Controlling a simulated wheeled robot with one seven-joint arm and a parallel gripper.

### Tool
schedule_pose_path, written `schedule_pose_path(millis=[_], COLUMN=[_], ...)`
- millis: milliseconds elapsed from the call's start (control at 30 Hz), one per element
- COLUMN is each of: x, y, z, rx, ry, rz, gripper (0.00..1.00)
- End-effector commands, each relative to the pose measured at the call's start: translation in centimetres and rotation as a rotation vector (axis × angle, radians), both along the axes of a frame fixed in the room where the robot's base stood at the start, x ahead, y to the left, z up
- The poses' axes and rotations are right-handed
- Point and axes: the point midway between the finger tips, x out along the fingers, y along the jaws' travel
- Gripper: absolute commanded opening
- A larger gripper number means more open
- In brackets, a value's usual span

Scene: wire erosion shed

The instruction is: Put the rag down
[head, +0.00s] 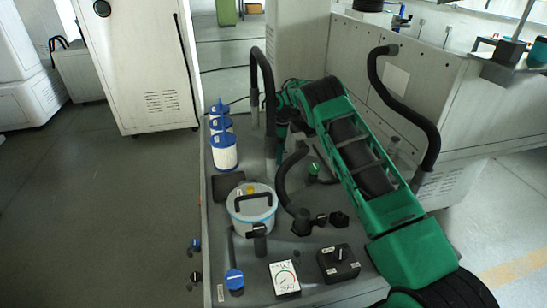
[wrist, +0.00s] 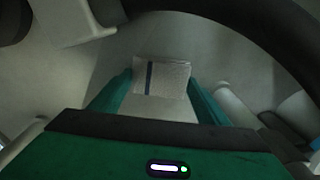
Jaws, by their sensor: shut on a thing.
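The rag (wrist: 172,79) is a pale grey, folded cloth with a dark blue stripe, in the middle of the wrist view. My gripper (wrist: 160,82) has its two green fingers on either side of the rag and is shut on it. The surface beneath is pale and dim, and I cannot tell whether the rag touches it. In the head view my green arm reaches away over the bench, and its far end is by the black hoses. The rag and the fingertips cannot be made out there.
A grey bench top (head: 222,279) holds white filters with blue caps (head: 223,152), a lidded white bucket (head: 251,213), a gauge box (head: 284,278) and a black box (head: 338,263). A black upright hose (head: 264,90) and a curved one (head: 425,125) flank my arm. Floor at left is clear.

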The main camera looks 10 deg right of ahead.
Motion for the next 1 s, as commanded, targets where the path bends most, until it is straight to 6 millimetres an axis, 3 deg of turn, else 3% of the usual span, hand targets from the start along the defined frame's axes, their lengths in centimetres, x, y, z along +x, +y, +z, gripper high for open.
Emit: schedule_pose_path(millis=[167,300,633,667,700,733,1000], x=[0.0,0.0,0.0,0.0,0.0,0.0,0.0], y=[3.0,2.9,3.0,2.9,2.9,2.9,3.0], z=[0.0,-1.1,-1.4,-1.4,-1.4,-1.4,-1.3], rx=[0.0,0.0,0.0,0.0,0.0,0.0,0.0], ry=[0.001,0.001,0.001,0.001,0.001,0.001,0.001], rz=[0.003,-0.001,-0.001,-0.001,-0.001,-0.001,-0.001], gripper=[0.34,0.34,0.34,0.74,0.84,0.88,0.88])
